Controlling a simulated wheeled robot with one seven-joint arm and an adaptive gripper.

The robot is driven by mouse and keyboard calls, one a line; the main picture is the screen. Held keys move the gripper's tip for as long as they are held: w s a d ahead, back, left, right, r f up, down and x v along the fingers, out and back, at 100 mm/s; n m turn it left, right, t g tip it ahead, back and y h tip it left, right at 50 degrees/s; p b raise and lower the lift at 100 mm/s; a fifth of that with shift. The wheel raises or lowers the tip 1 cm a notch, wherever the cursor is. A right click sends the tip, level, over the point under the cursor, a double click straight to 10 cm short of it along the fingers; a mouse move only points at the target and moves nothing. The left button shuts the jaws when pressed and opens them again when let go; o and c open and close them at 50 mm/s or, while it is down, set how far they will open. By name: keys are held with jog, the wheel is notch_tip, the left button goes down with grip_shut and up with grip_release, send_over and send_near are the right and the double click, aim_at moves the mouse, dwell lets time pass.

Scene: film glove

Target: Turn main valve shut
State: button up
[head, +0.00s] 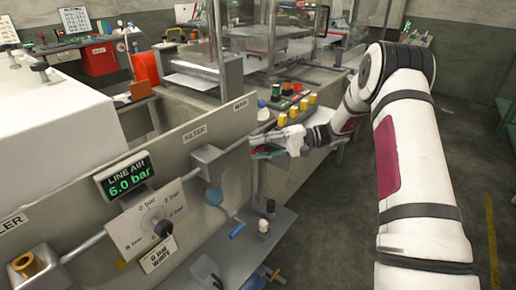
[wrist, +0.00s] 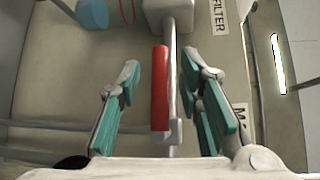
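The main valve's red lever (wrist: 160,88) shows in the wrist view, lying along the grey pipe (wrist: 173,80). My gripper (wrist: 160,66) is open, with one teal-padded finger on each side of the lever and pipe. Clear gaps show between both pads and the lever, so no contact is visible. In the head view my gripper (head: 266,146) is at the pipe on the wall panel, just below the MAIN label (head: 240,104). There the hand mostly hides the lever.
The FILTER block (head: 207,160) and a display reading LINE AIR 6.0 bar (head: 127,174) are left along the panel. A grey shelf (head: 225,262) with small items lies below. Yellow-capped buttons (head: 296,110) stand on the counter behind. Floor at right is clear.

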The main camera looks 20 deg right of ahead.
jog(key=shift+a, duration=0.35)
grip_shut()
